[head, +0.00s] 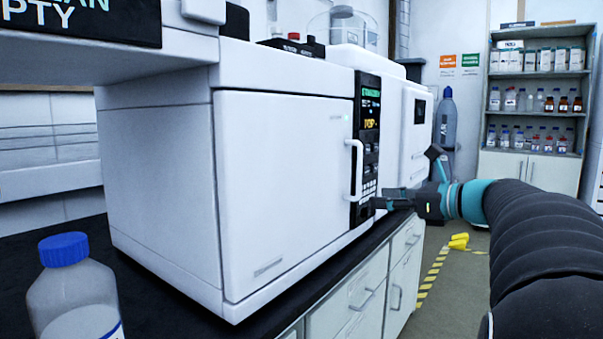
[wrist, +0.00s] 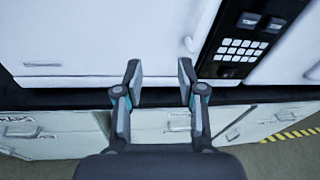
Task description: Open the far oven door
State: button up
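A white box oven (head: 160,160) stands on the black bench, its broad door (head: 285,180) shut flush. A white upright handle (head: 357,170) sits at the door's right edge, beside a dark control panel (head: 368,125) with a lit display. My gripper (head: 378,201) is just right of the handle's lower end and near the panel's foot. In the wrist view my gripper (wrist: 160,77) is open and empty, below the door (wrist: 110,40). The handle's lower end (wrist: 190,43) shows just beyond the right fingertip, not between the fingers. The keypad (wrist: 238,48) is to its right.
Another white instrument (head: 414,130) stands beyond the oven. A blue-capped bottle (head: 72,290) is on the bench (head: 190,315) at front left. Drawers and cupboards (head: 350,305) lie below the bench. The floor (head: 455,300) to the right has striped tape and a yellow object (head: 459,241).

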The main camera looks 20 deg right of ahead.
jog(key=d+r+m+t, duration=0.2)
jog(key=d+r+m, duration=0.1)
jog(key=d, duration=0.3)
send_over(358, 194)
jog(key=shift+w+d+r+p, duration=0.15)
jog(key=shift+w+d+p, duration=0.05)
jog(key=shift+w+p, duration=0.15)
jog(key=shift+s, duration=0.1)
grip_shut()
